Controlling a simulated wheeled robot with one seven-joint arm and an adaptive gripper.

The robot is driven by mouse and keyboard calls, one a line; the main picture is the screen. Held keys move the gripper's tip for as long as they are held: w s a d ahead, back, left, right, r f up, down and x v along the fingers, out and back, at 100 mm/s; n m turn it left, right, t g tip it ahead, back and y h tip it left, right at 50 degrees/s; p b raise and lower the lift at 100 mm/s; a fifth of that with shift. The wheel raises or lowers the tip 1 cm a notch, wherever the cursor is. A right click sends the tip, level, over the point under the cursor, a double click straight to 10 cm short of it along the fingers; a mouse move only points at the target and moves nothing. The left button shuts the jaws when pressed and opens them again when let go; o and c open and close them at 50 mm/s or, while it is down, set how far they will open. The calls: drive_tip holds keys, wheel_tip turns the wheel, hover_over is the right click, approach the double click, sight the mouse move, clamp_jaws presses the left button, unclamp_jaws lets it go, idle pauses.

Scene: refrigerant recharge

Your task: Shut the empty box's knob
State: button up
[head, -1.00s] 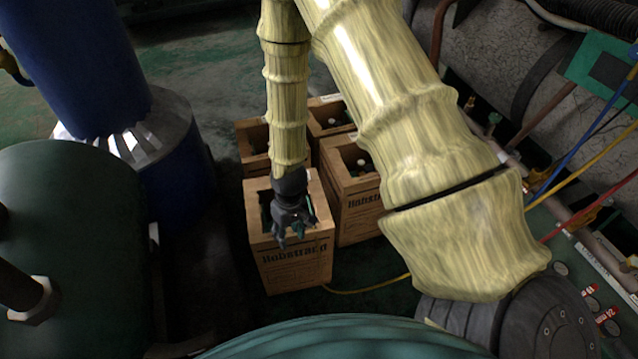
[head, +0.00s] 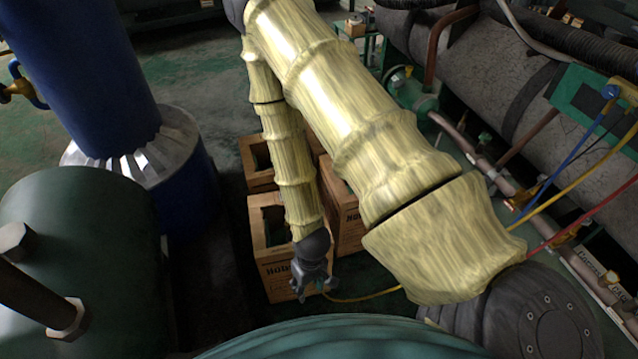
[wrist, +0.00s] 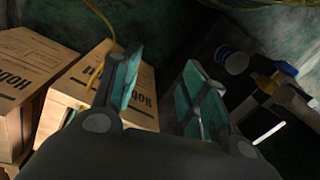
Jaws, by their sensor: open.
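The nearest open-topped wooden crate (head: 276,284) stands on the floor below my arm in the head view. Its inside is dark, and I see no cylinder or knob in it. I cannot tell which box is the empty one. My gripper (head: 311,290) is at the front right of this crate, overlapping its front face in the picture. In the wrist view my gripper (wrist: 162,88) has its fingers spread with nothing between them. A crate with printed lettering (wrist: 72,122) shows behind and left of the fingers, and another crate (wrist: 28,62) is at the far left.
More crates stand behind, one at the back left (head: 256,177) and one partly hidden by my arm (head: 350,227). A yellow hose (head: 365,296) runs right along the floor. A blue tank (head: 95,70) and a green tank (head: 85,225) stand left.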

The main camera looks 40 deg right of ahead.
drive_tip(key=s+r+p, duration=0.2)
drive_tip(key=s+p, duration=0.1)
drive_tip(key=s, duration=0.2)
drive_tip(key=shift+s+a+r, duration=0.15)
drive_tip(key=shift+s+r, duration=0.05)
drive_tip(key=shift+s, duration=0.05)
